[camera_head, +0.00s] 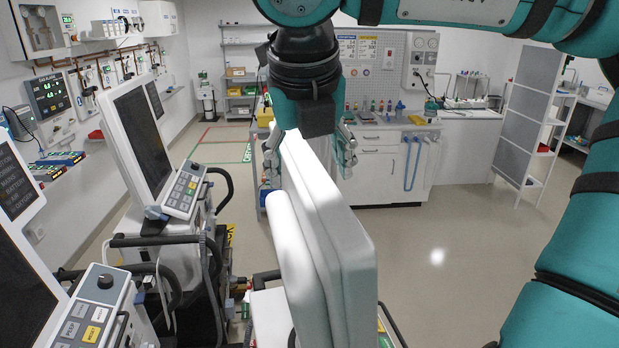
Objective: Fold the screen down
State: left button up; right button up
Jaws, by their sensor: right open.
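The white screen (345,245) stands upright in the middle of the view, seen nearly edge-on from its back. A rounded white part (293,265) runs along its left side. My right gripper (308,165) hangs down at the screen's far upper end. It is open, with one finger to the left and one to the right of the panel. I cannot tell whether the fingers touch it. The screen's display face is hidden. My left gripper is not in view.
Two more ventilators with upright screens stand to the left, one behind (143,140) and one at the near left edge (20,275). A white counter (378,165) and a shelf (528,120) stand at the back. The floor (450,235) to the right is clear.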

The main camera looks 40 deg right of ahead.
aim_at(313, 177)
jog(key=x, duration=0.2)
jog(key=p+x, duration=0.1)
jog(key=x, duration=0.1)
jog(key=shift+s+d, duration=0.2)
jog(key=shift+s, duration=0.05)
jog(key=shift+w+f, duration=0.1)
jog(key=shift+f, duration=0.1)
jog(key=shift+w+f, duration=0.15)
jog(key=shift+f, duration=0.1)
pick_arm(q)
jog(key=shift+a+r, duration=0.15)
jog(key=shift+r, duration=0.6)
pick_arm(e)
jog(key=shift+d, duration=0.1)
grip_shut()
